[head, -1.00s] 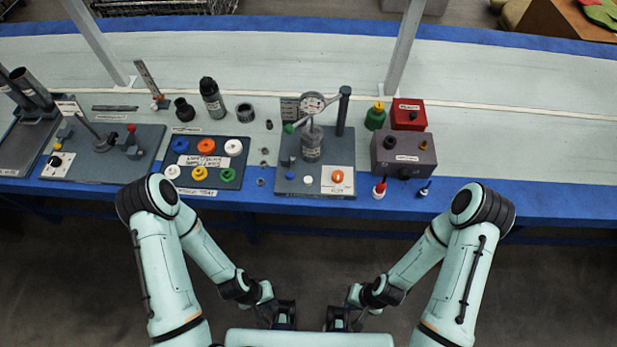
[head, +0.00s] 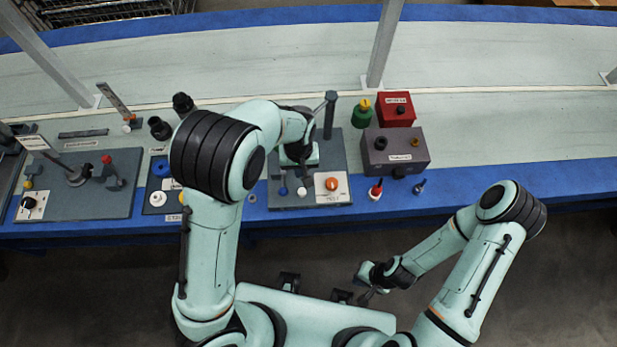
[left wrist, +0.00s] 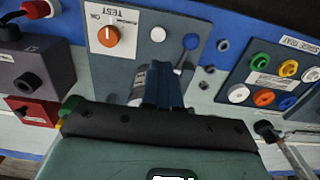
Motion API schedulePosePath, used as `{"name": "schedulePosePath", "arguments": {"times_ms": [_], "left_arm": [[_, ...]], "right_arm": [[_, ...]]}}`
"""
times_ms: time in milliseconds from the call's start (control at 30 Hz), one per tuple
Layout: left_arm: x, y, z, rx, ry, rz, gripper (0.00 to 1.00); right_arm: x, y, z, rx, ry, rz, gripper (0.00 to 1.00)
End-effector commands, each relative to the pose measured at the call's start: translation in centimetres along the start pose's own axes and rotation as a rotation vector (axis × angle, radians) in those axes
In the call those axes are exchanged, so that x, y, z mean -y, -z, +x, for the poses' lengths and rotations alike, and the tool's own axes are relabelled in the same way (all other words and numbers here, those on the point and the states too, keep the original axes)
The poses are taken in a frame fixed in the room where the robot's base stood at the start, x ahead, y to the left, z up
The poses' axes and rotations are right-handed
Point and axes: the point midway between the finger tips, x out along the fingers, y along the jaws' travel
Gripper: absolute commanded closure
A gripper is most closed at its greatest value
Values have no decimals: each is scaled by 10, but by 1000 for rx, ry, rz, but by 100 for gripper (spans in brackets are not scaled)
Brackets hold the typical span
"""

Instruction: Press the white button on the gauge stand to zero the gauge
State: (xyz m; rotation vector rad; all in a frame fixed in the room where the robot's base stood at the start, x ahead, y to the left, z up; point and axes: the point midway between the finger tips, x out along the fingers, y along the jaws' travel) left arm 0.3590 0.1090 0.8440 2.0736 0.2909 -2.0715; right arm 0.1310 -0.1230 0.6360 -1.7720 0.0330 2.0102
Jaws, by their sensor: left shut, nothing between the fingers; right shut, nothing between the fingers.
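The gauge stand (head: 340,160) is a grey plate at the front of the bench. Its white button (head: 302,191) sits at the front edge between a blue knob (head: 283,190) and an orange TEST knob (head: 331,184). The left wrist view also shows the white button (left wrist: 158,34). My left gripper (head: 298,160) is shut and empty over the stand, behind the button in the head view. In the left wrist view, its dark fingers (left wrist: 160,72) point toward the button, with a gap in the picture. My left arm hides the gauge dial. My right gripper (head: 366,297) is shut, low before the bench.
A purple-grey box (head: 396,150) and a red box (head: 395,109) stand right of the stand. A tray with coloured rings (left wrist: 270,80) lies left of it, mostly hidden by my arm in the head view. A dark post (head: 329,115) rises at the stand's back.

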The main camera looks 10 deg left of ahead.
Motion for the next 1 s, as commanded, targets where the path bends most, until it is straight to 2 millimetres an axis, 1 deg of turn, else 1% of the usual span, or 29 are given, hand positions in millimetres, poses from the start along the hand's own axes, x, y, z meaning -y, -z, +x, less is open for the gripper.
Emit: {"name": "schedulePosePath", "arguments": {"times_ms": [67, 167, 433, 533, 667, 1000], "left_arm": [[-3, 1, -7, -3, 2, -2, 100], [-3, 1, -8, -4, 3, -3, 100], [-3, 1, -6, -3, 3, -2, 100], [-2, 1, 0, -1, 4, -3, 100], [-2, 0, 20, 1, 6, -2, 100], [-2, 0, 93, 1, 6, -2, 100]], "right_arm": [[0, 0, 0, 0, 0, 0, 100], [0, 0, 0, 1, 0, 1, 100], [0, 0, 0, 1, 0, 1, 100], [-1, -1, 1, 2, -1, 1, 100], [-2, -2, 4, 4, -1, 2, 100], [-6, -6, 12, 9, -3, 3, 100]]}}
